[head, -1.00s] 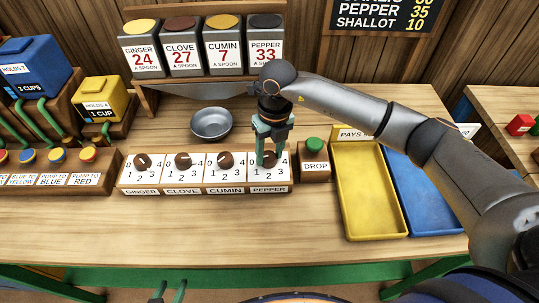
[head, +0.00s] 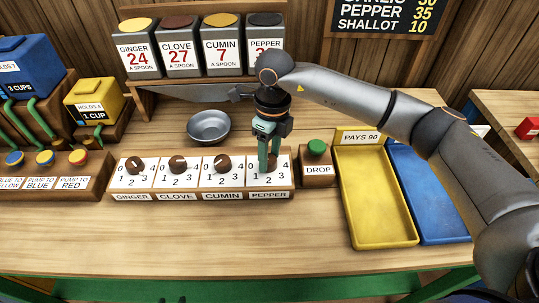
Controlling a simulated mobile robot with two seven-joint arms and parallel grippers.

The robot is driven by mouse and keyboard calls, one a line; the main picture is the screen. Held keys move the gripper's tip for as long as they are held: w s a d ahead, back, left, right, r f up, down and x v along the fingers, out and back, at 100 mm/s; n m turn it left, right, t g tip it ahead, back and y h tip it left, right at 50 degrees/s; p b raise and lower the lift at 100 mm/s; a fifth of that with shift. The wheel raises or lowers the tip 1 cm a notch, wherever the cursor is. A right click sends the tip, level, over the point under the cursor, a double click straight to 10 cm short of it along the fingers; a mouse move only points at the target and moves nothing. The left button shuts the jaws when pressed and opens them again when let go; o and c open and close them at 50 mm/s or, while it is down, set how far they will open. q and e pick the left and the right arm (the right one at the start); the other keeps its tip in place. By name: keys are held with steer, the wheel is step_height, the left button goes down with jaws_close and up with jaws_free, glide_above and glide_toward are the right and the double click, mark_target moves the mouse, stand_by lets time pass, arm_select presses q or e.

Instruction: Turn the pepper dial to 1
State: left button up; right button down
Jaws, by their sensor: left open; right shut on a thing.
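The pepper dial (head: 272,157) is a small dark brown knob on the white PEPPER plate (head: 257,180), at the right end of the dial row. My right gripper (head: 268,170) points down over it, shut on the knob. Its green fingers hide much of the dial, so I cannot read its setting. Numbers 1, 2, 3 and 4 show around it.
The ginger (head: 135,166), clove (head: 178,164) and cumin dials (head: 222,163) stand to the left. The green DROP button (head: 316,147) is close on the right. A metal bowl (head: 209,127) sits behind the dials. A yellow tray (head: 375,205) lies to the right. The front counter is clear.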

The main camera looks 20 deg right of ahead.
mark_target(272, 156)
steer(key=shift+w+r, duration=0.1)
steer(key=shift+c, duration=1.6)
jaws_free()
step_height(272, 156, up, 12)
steer(key=shift+w+d+r+b, duration=0.25)
steer(key=shift+d+b, duration=0.1)
steer(key=shift+b, duration=0.1)
steer(key=shift+f, duration=0.1)
